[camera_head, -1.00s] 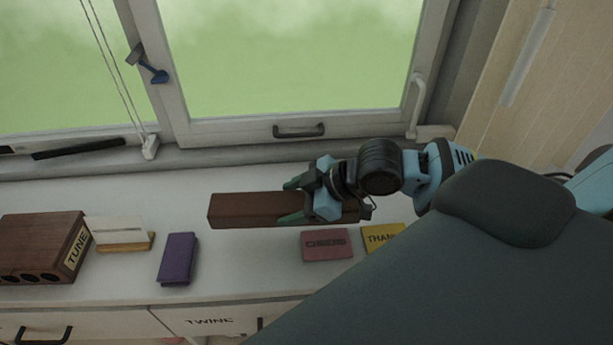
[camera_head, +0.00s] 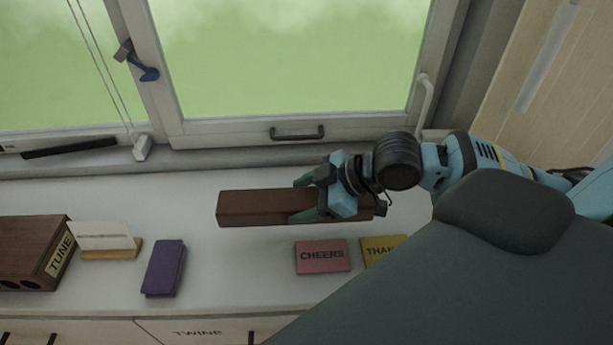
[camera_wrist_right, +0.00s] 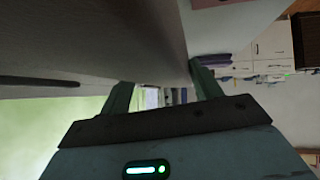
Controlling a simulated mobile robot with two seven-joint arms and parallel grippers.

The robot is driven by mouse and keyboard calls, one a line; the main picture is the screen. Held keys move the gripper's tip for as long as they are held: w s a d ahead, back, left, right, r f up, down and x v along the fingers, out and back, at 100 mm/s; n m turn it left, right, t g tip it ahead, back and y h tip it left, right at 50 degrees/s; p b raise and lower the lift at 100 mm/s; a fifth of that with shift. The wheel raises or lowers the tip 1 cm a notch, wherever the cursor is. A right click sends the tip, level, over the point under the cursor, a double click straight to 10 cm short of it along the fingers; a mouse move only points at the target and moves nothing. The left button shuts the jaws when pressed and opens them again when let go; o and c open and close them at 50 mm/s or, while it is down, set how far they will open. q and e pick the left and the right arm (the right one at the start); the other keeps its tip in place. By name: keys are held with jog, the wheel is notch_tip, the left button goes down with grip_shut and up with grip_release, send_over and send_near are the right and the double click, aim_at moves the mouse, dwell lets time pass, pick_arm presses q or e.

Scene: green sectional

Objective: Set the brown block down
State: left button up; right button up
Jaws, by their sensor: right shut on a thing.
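The brown block (camera_head: 258,207) is a long bar lying lengthwise across the head view, over the white counter top (camera_head: 200,190). My right gripper (camera_head: 308,196) is shut on it near its right end, with the green fingers on either side. I cannot tell from the head view whether the block touches the counter. In the right wrist view, my two green fingers (camera_wrist_right: 160,90) stand either side of a large grey-brown surface that fills the upper left. My left gripper is not in view.
A wooden box marked TUNE (camera_head: 28,250), a card in a wooden holder (camera_head: 108,241) and a purple booklet (camera_head: 164,268) are on the left. A pink CHEERS card (camera_head: 322,257) and a yellow card (camera_head: 383,250) lie in front of the block. The window (camera_head: 290,60) is behind.

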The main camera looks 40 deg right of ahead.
jog(key=w+d, duration=0.4)
jog(key=w, duration=0.1)
jog(key=w+d+f, duration=0.1)
jog(key=w+d, duration=0.2)
jog(key=shift+w, duration=0.15)
jog(key=shift+w+f, duration=0.15)
jog(key=shift+f, duration=1.65)
jog(key=o, duration=1.3)
jog(key=shift+o, duration=0.2)
jog(key=shift+d, duration=0.1)
jog(key=shift+v, duration=3.75)
